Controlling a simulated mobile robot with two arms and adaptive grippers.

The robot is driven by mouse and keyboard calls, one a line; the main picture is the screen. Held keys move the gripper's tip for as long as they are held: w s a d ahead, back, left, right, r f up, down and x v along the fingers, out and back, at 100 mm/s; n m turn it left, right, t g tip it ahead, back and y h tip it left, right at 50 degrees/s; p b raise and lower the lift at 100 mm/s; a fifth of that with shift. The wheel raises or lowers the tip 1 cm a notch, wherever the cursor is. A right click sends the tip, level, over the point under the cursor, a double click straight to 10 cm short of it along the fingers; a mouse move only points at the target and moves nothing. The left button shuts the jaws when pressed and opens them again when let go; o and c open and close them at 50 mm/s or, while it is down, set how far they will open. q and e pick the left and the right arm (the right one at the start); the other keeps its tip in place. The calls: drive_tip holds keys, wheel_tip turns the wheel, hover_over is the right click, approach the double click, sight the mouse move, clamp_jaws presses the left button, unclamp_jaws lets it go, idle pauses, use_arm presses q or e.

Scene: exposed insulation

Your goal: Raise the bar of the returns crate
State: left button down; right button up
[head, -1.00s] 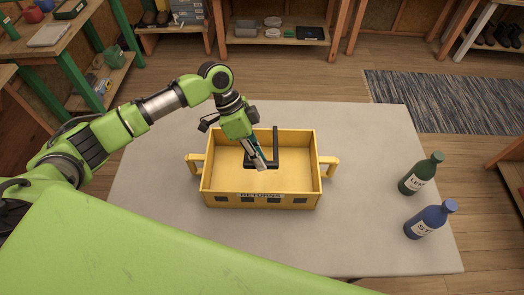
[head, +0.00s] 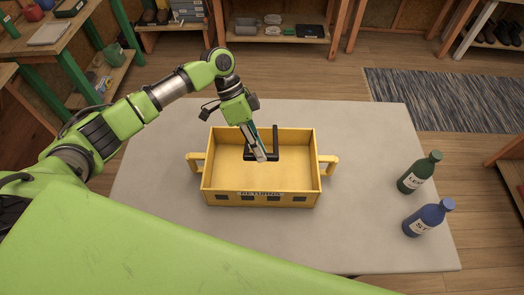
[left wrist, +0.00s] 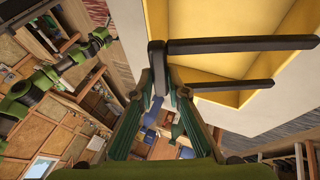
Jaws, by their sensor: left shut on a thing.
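The yellow returns crate (head: 215,185) stands on the pale table, with a handle on each short side and a label on its front wall. Its black bar (head: 275,138) shows over the back part of the crate; it also shows in the left wrist view as a U shape with two long arms (left wrist: 240,45). My left gripper (head: 260,156) reaches down over the crate and is shut on the bar's crosspiece. The left wrist view shows its fingers (left wrist: 161,85) around that crosspiece. Part of the bar is hidden behind the fingers. My right gripper is not in view.
A green bottle (head: 414,175) and a blue bottle (head: 426,222) stand at the right of the table (head: 360,140). The tabletop around the crate is otherwise clear. Shelves and a striped rug (head: 445,97) lie beyond the table.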

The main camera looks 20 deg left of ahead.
use_arm(q)
drive_tip(key=shift+w+a+r+g, duration=0.2)
drive_tip(key=shift+w+r+g, duration=0.35)
drive_tip(key=shift+r, duration=0.25)
drive_tip(key=shift+w, duration=0.1)
drive_tip(key=shift+w+r+h+b, duration=0.3)
drive_tip(key=shift+r+b, duration=0.05)
drive_tip(key=shift+b, duration=0.1)
drive_tip(key=shift+w+a+r+g, duration=0.15)
drive_tip(key=shift+w+r+g, duration=0.1)
drive_tip(key=shift+r+g, duration=0.2)
